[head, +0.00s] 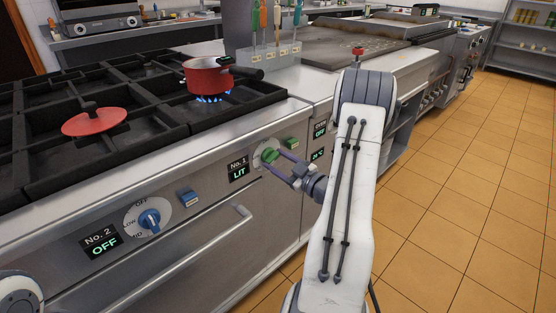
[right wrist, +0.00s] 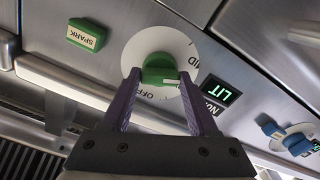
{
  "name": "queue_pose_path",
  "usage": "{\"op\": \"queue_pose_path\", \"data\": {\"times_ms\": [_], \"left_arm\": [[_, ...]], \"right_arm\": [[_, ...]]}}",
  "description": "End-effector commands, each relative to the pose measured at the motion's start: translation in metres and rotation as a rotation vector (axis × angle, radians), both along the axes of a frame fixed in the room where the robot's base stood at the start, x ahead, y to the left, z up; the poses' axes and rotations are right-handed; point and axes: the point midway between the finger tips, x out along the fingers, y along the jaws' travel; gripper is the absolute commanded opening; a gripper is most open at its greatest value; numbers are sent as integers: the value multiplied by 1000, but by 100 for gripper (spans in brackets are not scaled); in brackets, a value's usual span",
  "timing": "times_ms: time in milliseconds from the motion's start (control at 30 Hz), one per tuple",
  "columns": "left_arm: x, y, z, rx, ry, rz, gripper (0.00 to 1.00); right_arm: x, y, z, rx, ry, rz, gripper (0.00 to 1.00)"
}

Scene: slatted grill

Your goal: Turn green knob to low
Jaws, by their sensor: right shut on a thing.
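The green knob (head: 269,155) sits on a white dial on the stove's front panel, beside the No. 1 display (head: 238,169), which reads LIT. In the right wrist view, the green knob (right wrist: 160,72) is between my two purple fingers, with OFF and part of MID visible on the dial (right wrist: 148,45). Which setting the knob points to is hard to tell. My right gripper (head: 276,158) is shut on the green knob; it also shows in the right wrist view (right wrist: 160,78). My left gripper is out of view; only a bit of my left arm shows at lower left.
A red pot (head: 205,79) stands over a blue flame (head: 210,99). A red lid (head: 94,121) lies on the grate. A blue knob (head: 149,220) beside the No. 2 OFF display (head: 101,241) and an oven handle (head: 190,255) are nearby. A green SPARK button (right wrist: 87,34) is close to the dial.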

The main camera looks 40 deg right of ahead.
Motion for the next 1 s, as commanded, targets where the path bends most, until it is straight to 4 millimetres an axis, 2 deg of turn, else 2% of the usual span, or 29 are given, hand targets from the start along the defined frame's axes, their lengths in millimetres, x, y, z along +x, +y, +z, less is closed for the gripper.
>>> {"op": "queue_pose_path", "data": {"times_ms": [600, 1000], "left_arm": [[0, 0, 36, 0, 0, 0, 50], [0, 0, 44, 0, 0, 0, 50]], "right_arm": [[0, 1, 2, 459, 16, 1, 4], [0, 0, 0, 583, 19, 1, 4]]}}
